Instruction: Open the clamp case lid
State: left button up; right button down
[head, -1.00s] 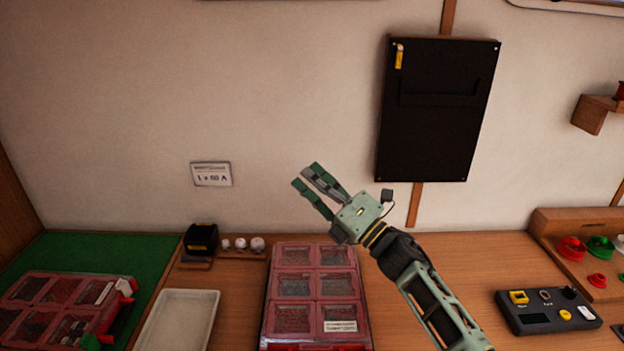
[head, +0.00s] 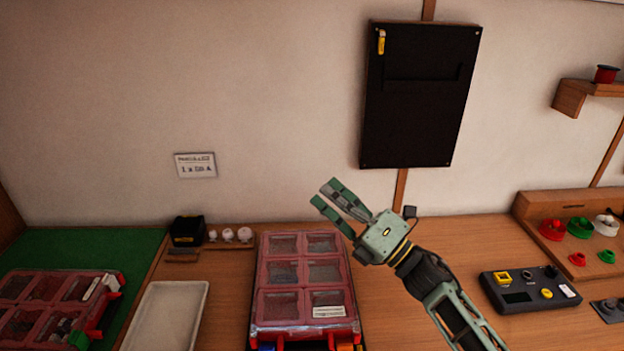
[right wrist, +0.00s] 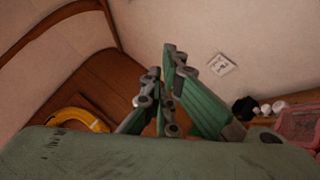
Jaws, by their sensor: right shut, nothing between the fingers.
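Two cases with pinkish-red see-through lids are in the head view. One case (head: 300,297) lies in the middle of the bench, its lid down, with several windows and a white label. The other case (head: 45,300) lies on the green mat at the left, its lid also down. The labels are too small to read, so I cannot tell which is the clamp case. My right gripper (head: 325,194) is shut and empty, raised in front of the wall beyond the middle case, touching neither case. In the right wrist view a pink case edge (right wrist: 300,124) shows at the right.
A white tray (head: 166,316) lies between the cases. A black box (head: 187,231) and several white balls (head: 229,235) stand behind. A dark panel (head: 418,100) hangs on the wall. A control box (head: 530,290) and coloured rings (head: 579,227) are at the right.

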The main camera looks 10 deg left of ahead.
jog(key=s+d+f+m+t+h, duration=0.2)
jog(key=s+d+f+m+h, duration=0.3)
jog(key=d+f+m+h, duration=0.65)
jog(key=s+d+f+m+t+h, duration=0.1)
jog(key=s+d+f+m+h, duration=0.3)
jog(key=d+f+m+h, duration=0.8)
jog(key=s+d+f+m+g+y, duration=0.1)
jog(key=s+f+m+g, duration=0.15)
jog(key=s, duration=0.65)
jog(key=s+d+f+m+g+y, duration=0.15)
jog(key=s+m+g, duration=0.25)
jog(key=s, duration=0.5)
jog(key=s+d+f+m+g+y, duration=0.1)
jog(key=s+f+m+g, duration=0.2)
jog(key=s, duration=0.6)
notch_tip(320, 180, down, 29)
jog(key=s+g+b, duration=0.2)
jog(key=b, duration=0.1)
jog(key=s+d+f+b, duration=0.1)
jog(key=s+f, duration=0.7)
jog(key=f, duration=0.1)
jog(key=s+d+f+b, duration=0.1)
jog(key=s+d+f, duration=0.1)
jog(key=s+f, duration=0.7)
jog(key=shift+s+d+f+g+b, duration=0.25)
jog(key=shift+f+g+b, duration=0.15)
jog(key=shift+f, duration=0.3)
